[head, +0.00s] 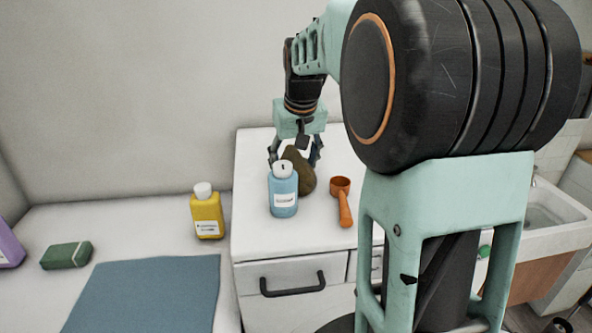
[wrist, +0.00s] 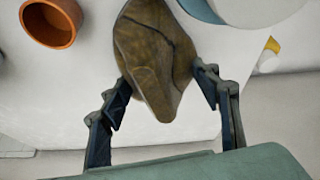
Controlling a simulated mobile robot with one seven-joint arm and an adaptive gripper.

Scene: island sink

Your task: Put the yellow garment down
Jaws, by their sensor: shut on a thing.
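The yellow garment, a dull olive-yellow bundle (head: 303,172), is behind the blue bottle in the head view, over the white cabinet top. In the wrist view the bundle (wrist: 157,60) hangs between the two fingers, with its lower end narrowing to a blunt tip. My gripper (head: 295,152) is shut on it from above; it also shows in the wrist view (wrist: 165,92). The blue bottle hides part of the bundle in the head view. I cannot tell whether the bundle touches the cabinet top.
A blue bottle (head: 283,192) stands close in front of the bundle, and an orange scoop (head: 342,198) lies to its right. A yellow bottle (head: 206,213), a green sponge (head: 66,255) and a blue mat (head: 150,292) are on the lower counter at left. The cabinet top's front is clear.

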